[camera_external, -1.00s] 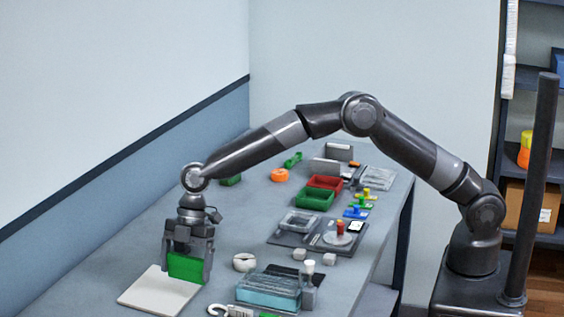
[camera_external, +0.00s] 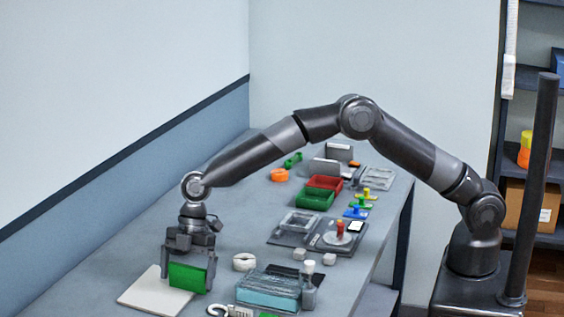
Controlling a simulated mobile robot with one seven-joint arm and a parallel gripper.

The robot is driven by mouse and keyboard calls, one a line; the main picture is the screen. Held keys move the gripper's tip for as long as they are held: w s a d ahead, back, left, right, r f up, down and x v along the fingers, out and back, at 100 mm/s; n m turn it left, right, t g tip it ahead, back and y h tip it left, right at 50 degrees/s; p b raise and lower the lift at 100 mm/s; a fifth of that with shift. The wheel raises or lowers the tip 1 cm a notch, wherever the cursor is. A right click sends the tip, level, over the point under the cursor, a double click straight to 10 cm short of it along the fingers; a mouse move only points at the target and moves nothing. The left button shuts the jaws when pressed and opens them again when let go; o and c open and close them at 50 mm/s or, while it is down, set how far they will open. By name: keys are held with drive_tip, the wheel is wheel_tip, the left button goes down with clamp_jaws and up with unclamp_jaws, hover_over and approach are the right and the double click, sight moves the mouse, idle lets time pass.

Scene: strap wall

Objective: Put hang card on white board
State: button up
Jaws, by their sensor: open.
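The white board (camera_external: 150,292) lies flat on the table near the front left. A green card (camera_external: 187,276), which I take to be the hang card, stands upright at the board's right part, its lower edge at or just above the surface. My gripper (camera_external: 189,284) points down over it, open, with a finger at each side of the card. I cannot tell whether the fingers touch the card. The gripper body hides the card's top edge.
Green (camera_external: 314,200) and red (camera_external: 325,183) trays stand farther back among small items. The table left of the board is clear; a wall runs beyond it.

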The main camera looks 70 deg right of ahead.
drive_tip(key=s+d+r+m+t+h, duration=0.1)
drive_tip(key=s+d+r+m, duration=0.15)
drive_tip(key=d+r, duration=0.6)
drive_tip(key=s+d+r+m+t, duration=0.1)
drive_tip(key=s+d+r, duration=0.4)
drive_tip(key=r, duration=0.7)
drive_tip(key=s+d+r+m+t+h, duration=0.1)
drive_tip(key=s+d+r+m, duration=0.2)
drive_tip(key=s+d, duration=0.3)
drive_tip(key=s+d+r+m+h, duration=0.1)
drive_tip(key=s+d+r+m, duration=0.25)
drive_tip(key=d, duration=0.45)
drive_tip(key=s+d+f+m+t, duration=0.1)
drive_tip(key=s+d+f+m, duration=0.1)
drive_tip(key=s+d, duration=0.2)
drive_tip(key=s+d+f+m+h, duration=0.1)
drive_tip(key=s+d, duration=0.4)
drive_tip(key=s, duration=0.6)
drive_tip(key=s+d+f+m+t, duration=0.1)
drive_tip(key=s+d+f+m, duration=0.2)
drive_tip(key=s, duration=0.5)
drive_tip(key=shift+d+m+t+h, duration=0.3)
drive_tip(key=shift+d+m, duration=0.45)
drive_tip(key=shift+m, duration=0.25)
drive_tip(key=shift+r, duration=0.1)
